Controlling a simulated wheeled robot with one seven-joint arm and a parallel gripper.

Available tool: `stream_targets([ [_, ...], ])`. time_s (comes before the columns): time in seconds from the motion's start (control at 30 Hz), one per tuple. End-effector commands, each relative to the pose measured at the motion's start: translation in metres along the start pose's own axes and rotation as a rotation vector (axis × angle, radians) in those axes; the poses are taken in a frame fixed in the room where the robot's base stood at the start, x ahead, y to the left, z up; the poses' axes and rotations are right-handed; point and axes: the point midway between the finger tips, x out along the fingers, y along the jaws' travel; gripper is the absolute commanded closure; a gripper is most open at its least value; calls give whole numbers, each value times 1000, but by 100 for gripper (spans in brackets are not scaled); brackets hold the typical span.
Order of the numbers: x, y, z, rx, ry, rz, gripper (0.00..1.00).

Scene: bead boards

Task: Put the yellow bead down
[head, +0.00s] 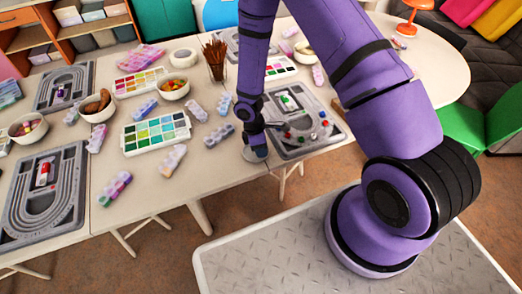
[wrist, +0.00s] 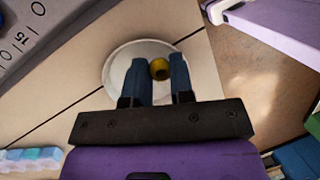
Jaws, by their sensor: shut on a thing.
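The yellow bead (wrist: 159,69) shows in the wrist view between the blue fingertips of my gripper (wrist: 160,75), which is shut on it. Behind the bead lies a round white dish (wrist: 118,66) on the table. I cannot tell how far the bead is above the dish. In the head view my gripper (head: 258,152) points down over the dish (head: 248,157) at the table's front edge. The bead cannot be made out there.
A grey bead board (head: 318,142) with several coloured beads lies just right of my gripper. A paint palette (head: 155,132), bead tubes and bowls stand to the left. The table edge is close to the dish, with floor beyond it.

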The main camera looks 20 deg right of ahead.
Motion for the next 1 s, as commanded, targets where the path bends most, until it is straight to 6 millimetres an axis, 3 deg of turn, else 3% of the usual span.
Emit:
stream_targets([
  [0.1, 9, 2, -1, -1, 0, 0, 100],
  [0.9, 23, 4, -4, 0, 4, 1, 100],
  [0.93, 23, 4, -4, 0, 4, 1, 71],
  [1.0, 23, 5, -4, 0, 4, 1, 58],
])
